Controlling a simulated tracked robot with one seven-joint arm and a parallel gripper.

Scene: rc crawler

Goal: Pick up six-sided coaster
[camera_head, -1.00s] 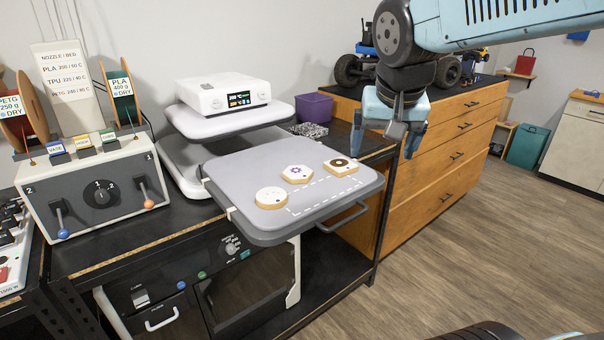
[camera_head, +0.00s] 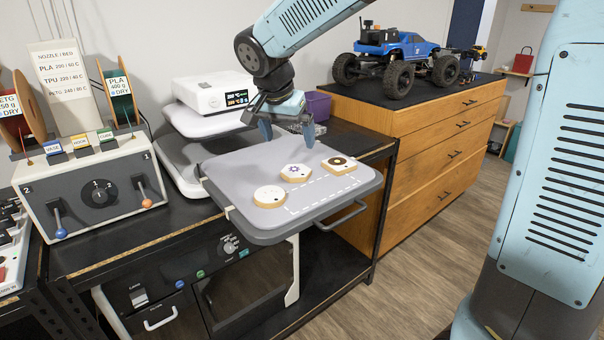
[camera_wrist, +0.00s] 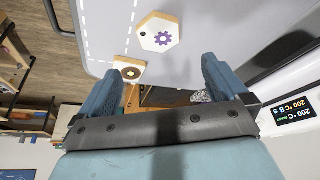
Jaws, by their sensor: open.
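The six-sided coaster (camera_head: 295,173) lies flat on the grey plate (camera_head: 228,168), between a round coaster (camera_head: 269,196) and a square coaster (camera_head: 339,165). It is white on top with a purple gear mark, a small dark dot and a wood-coloured edge. It shows whole in the wrist view (camera_wrist: 158,34), ahead of the fingertips and a little left of centre. My gripper (camera_head: 287,138) is open and empty, above the back part of the plate, behind the six-sided coaster in the head view. Its two blue fingers also show in the wrist view (camera_wrist: 162,75).
A white box with a display (camera_head: 212,93) stands behind the plate at the back left. A purple bin (camera_head: 318,105) is behind my gripper. A lever panel (camera_head: 95,193) is at left, and a blue toy truck (camera_head: 396,60) stands on the wooden drawers (camera_head: 420,125).

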